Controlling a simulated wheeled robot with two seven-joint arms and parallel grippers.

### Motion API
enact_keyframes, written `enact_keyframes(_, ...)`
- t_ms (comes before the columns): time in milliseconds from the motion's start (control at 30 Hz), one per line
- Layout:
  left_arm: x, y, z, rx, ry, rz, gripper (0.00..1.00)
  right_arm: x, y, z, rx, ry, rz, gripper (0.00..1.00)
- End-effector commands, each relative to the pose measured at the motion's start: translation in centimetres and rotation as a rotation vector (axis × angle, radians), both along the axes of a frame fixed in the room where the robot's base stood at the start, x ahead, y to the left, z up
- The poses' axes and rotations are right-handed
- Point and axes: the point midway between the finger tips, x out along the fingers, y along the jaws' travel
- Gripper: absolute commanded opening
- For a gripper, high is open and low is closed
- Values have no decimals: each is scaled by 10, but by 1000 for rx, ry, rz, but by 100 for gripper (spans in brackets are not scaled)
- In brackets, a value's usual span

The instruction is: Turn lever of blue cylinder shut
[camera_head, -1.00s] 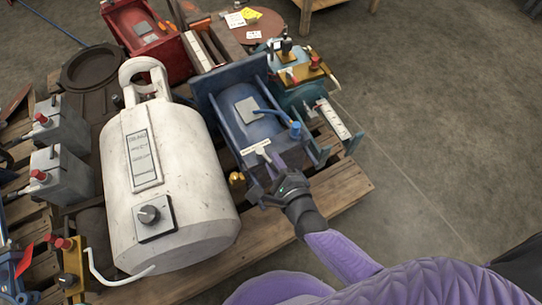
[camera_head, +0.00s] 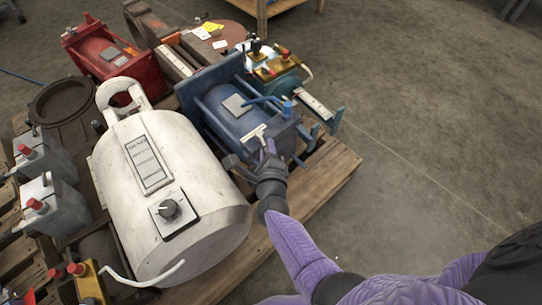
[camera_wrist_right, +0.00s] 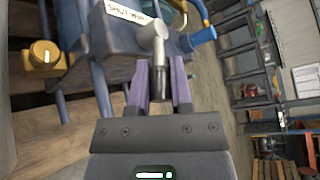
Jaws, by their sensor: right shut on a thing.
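The blue cylinder (camera_head: 232,118) lies in a blue frame on the pallet, right of the big white tank. Its lever (camera_wrist_right: 155,36) has a pale grey, rounded head and a dark shaft, beside a white label (camera_wrist_right: 122,14) with print that reads partly as "SHUT". My right gripper (camera_head: 264,154) is at the cylinder's near end. In the wrist view its two purple fingers (camera_wrist_right: 158,88) are shut on the lever's dark shaft. The lever's exact angle to the label is hard to tell. My left gripper is not in view.
The white tank (camera_head: 205,225) stands close on the left. A brass knob (camera_wrist_right: 45,56) sits left of my fingers in the wrist view. A blue pipe (camera_wrist_right: 203,36) is on the right. Open floor (camera_head: 430,140) lies right of the pallet (camera_head: 338,168).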

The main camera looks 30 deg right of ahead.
Motion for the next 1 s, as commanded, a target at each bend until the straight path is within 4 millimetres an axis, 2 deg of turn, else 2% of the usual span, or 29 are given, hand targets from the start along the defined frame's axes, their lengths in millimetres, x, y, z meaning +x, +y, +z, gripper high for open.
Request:
enact_keyframes(433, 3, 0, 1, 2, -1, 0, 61, 2, 1, -2, 1, 5, -9, 0)
enact_keyframes(467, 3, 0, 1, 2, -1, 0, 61, 2, 1, -2, 1, 5, -8, 28)
enact_keyframes(600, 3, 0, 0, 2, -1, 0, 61, 2, 0, -1, 1, 4, -8, 58)
enact_keyframes(633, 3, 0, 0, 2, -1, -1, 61, 2, 0, -1, 0, 3, -9, 61)
enact_keyframes(1000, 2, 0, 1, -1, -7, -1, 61, 2, 2, 3, 1, 0, -9, 61)
